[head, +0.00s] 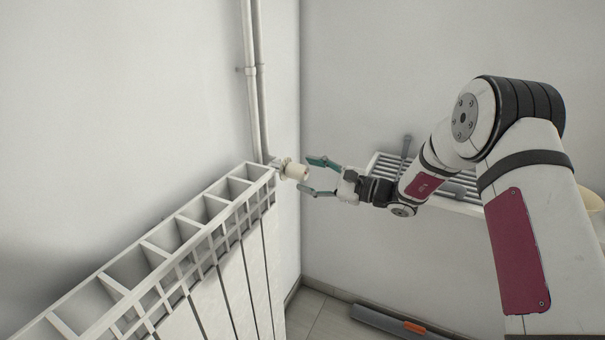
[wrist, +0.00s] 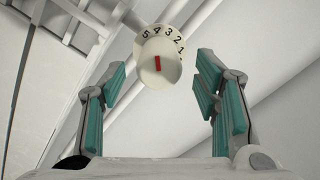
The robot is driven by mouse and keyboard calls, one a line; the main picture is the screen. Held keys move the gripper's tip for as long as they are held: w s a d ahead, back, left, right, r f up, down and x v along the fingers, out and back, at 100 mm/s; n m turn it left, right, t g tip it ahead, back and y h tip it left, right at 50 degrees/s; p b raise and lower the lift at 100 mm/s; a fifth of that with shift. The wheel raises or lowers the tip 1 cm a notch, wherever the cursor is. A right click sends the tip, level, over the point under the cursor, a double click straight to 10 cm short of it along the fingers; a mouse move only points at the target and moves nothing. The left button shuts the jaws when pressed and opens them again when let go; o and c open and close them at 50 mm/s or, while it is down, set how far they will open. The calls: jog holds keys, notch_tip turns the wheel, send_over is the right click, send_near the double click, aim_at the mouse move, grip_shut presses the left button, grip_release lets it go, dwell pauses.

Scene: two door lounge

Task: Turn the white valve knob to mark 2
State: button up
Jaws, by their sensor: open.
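The white valve knob (head: 297,172) sits at the radiator's upper far corner, by the pipes. In the wrist view the knob (wrist: 160,72) faces me, with a red mark on its front. The numbers 5, 4, 3, 2, 1 run left to right along the top of its collar. The red mark stands nearly upright, roughly below the 4; its exact setting is hard to tell. My gripper (head: 313,176) is open and empty, just right of the knob in the head view. Its teal fingers (wrist: 163,80) appear either side of the knob in the wrist view, apart from it.
The white radiator (head: 235,245) runs from the lower left to the knob. Two vertical pipes (head: 256,80) rise behind it along the wall. A white slatted rack (head: 462,186) lies behind my arm. A grey bar with an orange part (head: 385,320) is on the floor.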

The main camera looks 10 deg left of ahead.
aim_at(295, 171)
jog(key=shift+x, duration=1.4)
jog(key=shift+c, duration=0.2)
jog(key=c, duration=1.1)
jog(key=m, duration=0.5)
jog(key=shift+m, duration=0.4)
jog(key=m, duration=0.5)
jog(key=shift+m, duration=0.4)
